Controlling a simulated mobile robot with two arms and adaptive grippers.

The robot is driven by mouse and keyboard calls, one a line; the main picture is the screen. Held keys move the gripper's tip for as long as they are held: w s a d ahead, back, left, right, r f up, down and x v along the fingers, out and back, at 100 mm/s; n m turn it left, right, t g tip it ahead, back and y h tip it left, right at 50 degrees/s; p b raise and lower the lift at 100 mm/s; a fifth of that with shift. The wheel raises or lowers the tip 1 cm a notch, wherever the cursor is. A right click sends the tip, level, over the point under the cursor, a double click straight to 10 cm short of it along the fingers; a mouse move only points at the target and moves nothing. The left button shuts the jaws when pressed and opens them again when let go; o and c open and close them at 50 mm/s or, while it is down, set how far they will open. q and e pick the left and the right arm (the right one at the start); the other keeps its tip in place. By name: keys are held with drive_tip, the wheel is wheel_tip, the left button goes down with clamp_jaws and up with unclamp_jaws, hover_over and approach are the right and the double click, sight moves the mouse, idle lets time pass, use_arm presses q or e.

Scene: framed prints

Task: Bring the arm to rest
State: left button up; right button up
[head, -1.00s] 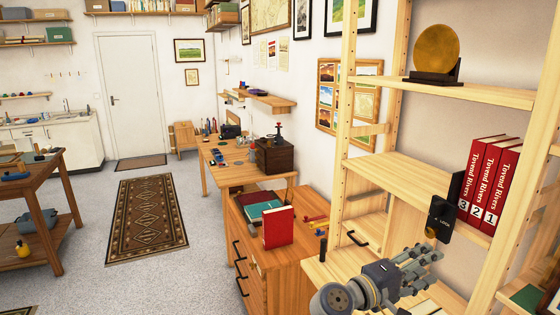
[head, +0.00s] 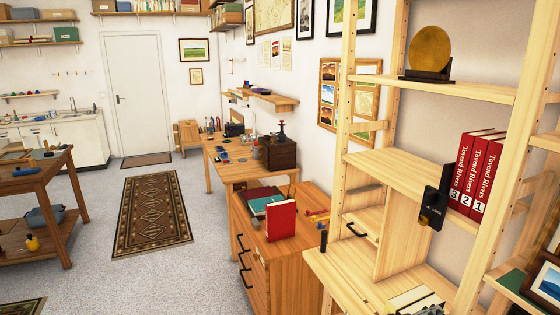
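A small grey part of my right gripper (head: 430,309) shows at the bottom edge, low in front of the pale wooden shelf unit. The rest of the gripper and its arm are out of the picture, so I cannot tell whether it is open or shut. My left gripper is not in view. Three red "Tovend Rivers" volumes (head: 477,174), numbered 3, 2, 1 from left to right, stand upright on the middle shelf beside a black bookend (head: 435,208).
The shelf unit (head: 405,172) fills the right side, with a golden disc (head: 431,50) on its upper shelf. A wooden drawer cabinet (head: 285,270) bears an upright red book (head: 281,219). A workbench (head: 40,180) stands at left. The floor around the patterned rug (head: 150,212) is clear.

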drive_tip(key=s+a+f+m+g+y, duration=0.1)
drive_tip(key=s+a+f+y, duration=0.2)
drive_tip(key=s+f+y, duration=0.6)
drive_tip(key=s+a+f+m+g+y, duration=0.1)
drive_tip(key=s+a+f+y, duration=0.15)
drive_tip(key=s+a, duration=0.45)
drive_tip(key=s+a+f+g+y, duration=0.1)
drive_tip(key=s+a+f, duration=0.15)
drive_tip(key=s, duration=0.75)
wheel_tip(320, 180, down, 28)
drive_tip(key=s+g+b, duration=0.1)
drive_tip(key=b, duration=0.2)
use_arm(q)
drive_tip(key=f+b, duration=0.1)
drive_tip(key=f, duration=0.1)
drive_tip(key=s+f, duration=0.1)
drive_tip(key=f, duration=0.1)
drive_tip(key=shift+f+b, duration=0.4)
use_arm(e)
drive_tip(key=s+d+f+g, duration=0.1)
drive_tip(key=s+d+f, duration=0.2)
drive_tip(key=s+f, duration=1.5)
drive_tip(key=shift+f, duration=0.8)
